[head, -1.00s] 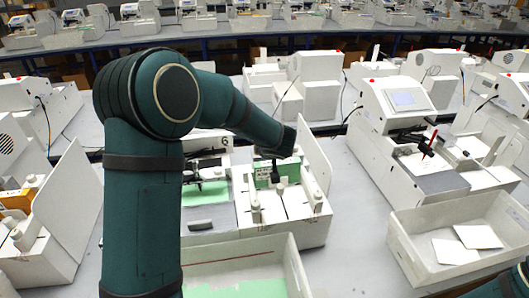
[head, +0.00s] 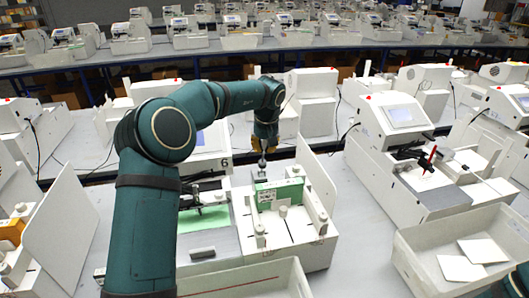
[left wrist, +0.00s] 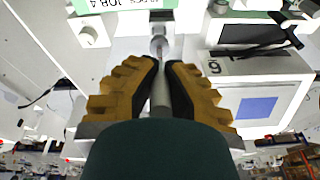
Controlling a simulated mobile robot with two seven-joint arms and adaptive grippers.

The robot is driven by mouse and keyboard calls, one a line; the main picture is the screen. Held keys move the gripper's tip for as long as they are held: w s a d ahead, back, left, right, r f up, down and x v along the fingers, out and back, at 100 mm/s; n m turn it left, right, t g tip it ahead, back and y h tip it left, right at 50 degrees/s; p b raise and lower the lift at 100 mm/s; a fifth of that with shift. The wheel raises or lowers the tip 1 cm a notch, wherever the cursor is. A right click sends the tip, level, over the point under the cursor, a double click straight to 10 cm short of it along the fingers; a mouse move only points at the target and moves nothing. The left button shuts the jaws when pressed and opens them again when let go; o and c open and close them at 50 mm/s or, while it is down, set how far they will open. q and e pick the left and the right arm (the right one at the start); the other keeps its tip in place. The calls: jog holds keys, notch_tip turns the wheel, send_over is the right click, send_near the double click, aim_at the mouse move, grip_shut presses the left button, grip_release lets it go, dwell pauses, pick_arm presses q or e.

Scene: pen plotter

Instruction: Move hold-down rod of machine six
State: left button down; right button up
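Machine six (head: 209,163) is a white plotter with a "6" on its casing; the "6" and a blue screen also show in the left wrist view (left wrist: 257,110). My left gripper (head: 264,148) is just behind its card feeder. In the left wrist view, my gripper's yellow and black fingers (left wrist: 162,62) are shut on a grey rod, the hold-down rod (left wrist: 160,92), one on each side. The rod's round silver end (left wrist: 158,44) points past the fingertips, and in the head view the rod (head: 262,168) hangs below the gripper. My right gripper is not in view.
Green-labelled cards (head: 280,192) stand in the feeder, beside a tall white side panel (head: 314,178). A green sheet (head: 204,218) lies on the plotter bed. White trays (head: 410,258) stand in front, and neighbouring plotters (head: 395,130) flank it.

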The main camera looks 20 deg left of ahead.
pick_arm(q)
jog(key=shift+w+a+r+g+h, duration=0.25)
jog(key=shift+w+a+g+h, duration=0.3)
jog(key=shift+w, duration=0.2)
jog(key=c, duration=1)
grip_release()
jog(key=shift+o, duration=0.2)
jog(key=shift+r, duration=0.1)
notch_tip(320, 180, up, 12)
jog(key=shift+s+d, duration=0.25)
